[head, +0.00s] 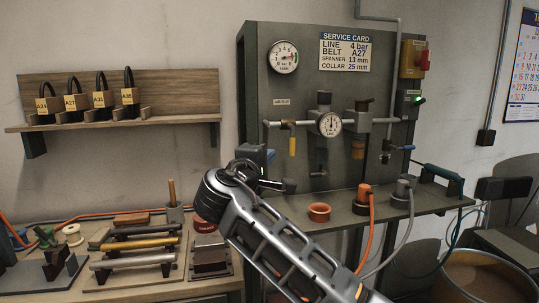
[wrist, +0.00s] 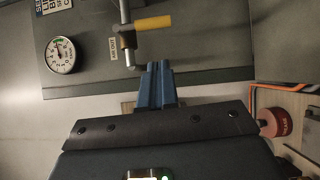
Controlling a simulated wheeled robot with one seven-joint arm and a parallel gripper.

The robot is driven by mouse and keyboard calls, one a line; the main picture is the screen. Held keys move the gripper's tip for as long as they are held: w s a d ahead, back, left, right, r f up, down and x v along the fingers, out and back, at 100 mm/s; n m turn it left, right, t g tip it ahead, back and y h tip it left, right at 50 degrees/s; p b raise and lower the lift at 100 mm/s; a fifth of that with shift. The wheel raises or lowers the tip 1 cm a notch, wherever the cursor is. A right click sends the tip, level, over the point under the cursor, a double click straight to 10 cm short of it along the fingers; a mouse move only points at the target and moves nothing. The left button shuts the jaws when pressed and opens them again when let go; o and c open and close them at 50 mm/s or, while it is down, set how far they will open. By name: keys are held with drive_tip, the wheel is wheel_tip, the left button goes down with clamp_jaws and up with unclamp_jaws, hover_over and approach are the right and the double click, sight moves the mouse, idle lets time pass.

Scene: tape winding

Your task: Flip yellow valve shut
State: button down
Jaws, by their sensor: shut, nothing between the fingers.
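The yellow valve lever (head: 292,146) hangs straight down from a brass valve on the horizontal pipe at the left of the grey panel. It is square to the pipe. In the wrist view, which is turned sideways, the lever (wrist: 153,23) points right beside the AIR OUT label. My gripper (wrist: 159,66) has blue fingers, shut together and empty. In the head view my gripper (head: 269,156) is left of and slightly below the lever, partly hidden by my wrist.
A dial gauge (head: 283,57) and service card (head: 345,52) are above the pipe. A second gauge (head: 330,124) and regulator sit right of the lever. Padlocks (head: 100,97) stand on the left shelf.

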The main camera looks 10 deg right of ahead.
drive_tip(key=v, duration=0.8)
drive_tip(key=shift+r+b, duration=0.15)
drive_tip(key=shift+b, duration=0.2)
drive_tip(key=shift+a, duration=0.1)
